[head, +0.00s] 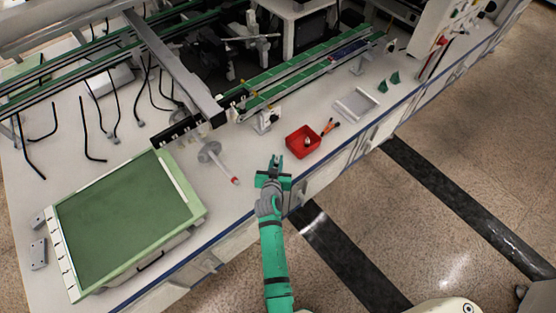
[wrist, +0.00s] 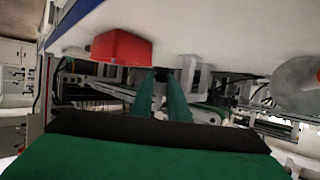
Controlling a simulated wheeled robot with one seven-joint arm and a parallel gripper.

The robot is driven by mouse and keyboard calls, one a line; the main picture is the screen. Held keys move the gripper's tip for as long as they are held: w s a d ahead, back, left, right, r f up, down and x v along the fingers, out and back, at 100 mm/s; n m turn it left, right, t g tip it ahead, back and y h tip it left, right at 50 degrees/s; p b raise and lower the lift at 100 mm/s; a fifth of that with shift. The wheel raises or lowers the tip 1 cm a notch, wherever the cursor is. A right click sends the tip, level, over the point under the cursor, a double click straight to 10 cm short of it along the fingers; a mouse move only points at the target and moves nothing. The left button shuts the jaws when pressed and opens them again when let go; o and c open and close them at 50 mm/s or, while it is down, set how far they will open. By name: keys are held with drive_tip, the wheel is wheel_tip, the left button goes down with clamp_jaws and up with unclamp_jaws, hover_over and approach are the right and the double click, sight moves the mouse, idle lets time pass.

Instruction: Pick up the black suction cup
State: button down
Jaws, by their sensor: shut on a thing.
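My gripper (head: 276,160) is green and is above the front edge of the white table, left of and in front of the red bin. In the wrist view its two fingers (wrist: 163,85) are close together, shut on a small dark thing at the tips, the black suction cup (wrist: 161,74). The fingers hide most of it, and it is too small to make out in the head view.
The red bin (head: 292,142) stands near the table's front edge with a small thing inside; it also shows in the wrist view (wrist: 122,46). An orange-black tool (head: 330,127) lies beside it. A green board (head: 120,215) lies further left.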

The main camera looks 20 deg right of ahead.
drive_tip(key=r+v, duration=0.1)
drive_tip(key=v, duration=1)
drive_tip(key=w+a+r+n+y, duration=0.2)
drive_tip(key=w+a+r, duration=0.1)
drive_tip(key=a, duration=0.7)
drive_tip(key=w+a+r+n+y, duration=0.2)
drive_tip(key=w+a+r, duration=0.1)
drive_tip(key=a, duration=0.7)
drive_tip(key=w+a+r+n+t+y, duration=0.1)
drive_tip(key=w+a+r+n+y, duration=0.1)
drive_tip(key=a, duration=0.8)
drive_tip(key=shift+w+a+r+y, duration=0.45)
drive_tip(key=shift+w+r, duration=0.35)
drive_tip(key=shift+w, duration=0.45)
drive_tip(key=shift+d, duration=0.2)
drive_tip(key=shift+r, duration=3)
drive_tip(key=shift+w+a, duration=0.1)
